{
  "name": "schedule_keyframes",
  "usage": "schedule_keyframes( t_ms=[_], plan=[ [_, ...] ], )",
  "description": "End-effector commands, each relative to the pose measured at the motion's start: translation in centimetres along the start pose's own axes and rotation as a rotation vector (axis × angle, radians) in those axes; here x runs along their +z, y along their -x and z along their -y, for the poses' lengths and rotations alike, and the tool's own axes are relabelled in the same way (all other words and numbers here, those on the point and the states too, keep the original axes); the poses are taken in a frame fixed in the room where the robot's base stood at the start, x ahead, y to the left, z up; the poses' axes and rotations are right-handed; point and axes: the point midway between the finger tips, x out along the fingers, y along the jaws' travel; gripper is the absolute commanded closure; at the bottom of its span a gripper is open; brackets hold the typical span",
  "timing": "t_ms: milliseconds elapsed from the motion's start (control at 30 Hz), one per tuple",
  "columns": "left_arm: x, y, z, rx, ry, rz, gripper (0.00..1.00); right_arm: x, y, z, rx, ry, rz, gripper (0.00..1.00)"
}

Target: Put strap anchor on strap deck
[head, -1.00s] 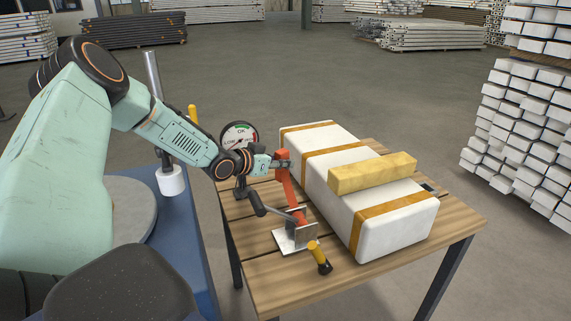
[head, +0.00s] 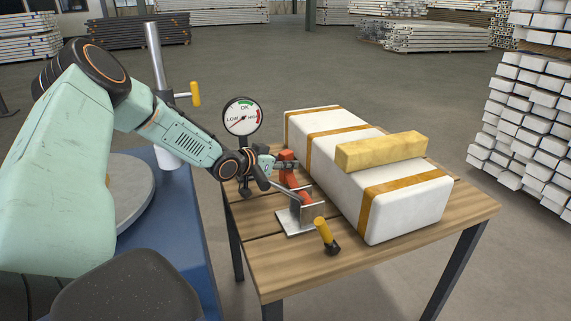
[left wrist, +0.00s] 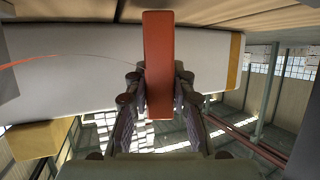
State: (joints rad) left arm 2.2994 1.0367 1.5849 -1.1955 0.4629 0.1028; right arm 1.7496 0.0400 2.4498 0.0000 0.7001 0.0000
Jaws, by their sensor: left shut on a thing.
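My left gripper (head: 284,163) is shut on a red-orange bar-like piece, which I take as the strap anchor (head: 288,156). In the left wrist view the same piece (left wrist: 158,60) sits between the fingertips (left wrist: 160,82). In the head view its lower part runs down behind a metal ratchet bracket (head: 295,221) with a dark-gripped lever (head: 282,190). Whether it touches the bracket is hard to tell. The bracket stands on a slatted wooden table (head: 268,268). No part is clearly marked as the strap deck. My right gripper is not in view.
A long white package (head: 405,212) with orange bands lies beside the bracket, a yellow block (head: 381,150) on top. A round gauge (head: 242,117) stands behind my gripper. A yellow-black handle (head: 325,235) is near the bracket. The table's front is mostly clear.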

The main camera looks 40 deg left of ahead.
Motion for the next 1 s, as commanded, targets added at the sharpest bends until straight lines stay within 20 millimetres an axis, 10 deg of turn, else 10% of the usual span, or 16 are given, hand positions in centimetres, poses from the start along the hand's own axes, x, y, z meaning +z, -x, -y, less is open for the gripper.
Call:
schedule_keyframes(
  t_ms=[1000],
  plan=[
    [0.9, -0.4, 0.0, 0.0, -0.001, -0.002, 1.0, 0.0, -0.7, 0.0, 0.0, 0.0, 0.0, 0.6]
  ],
)
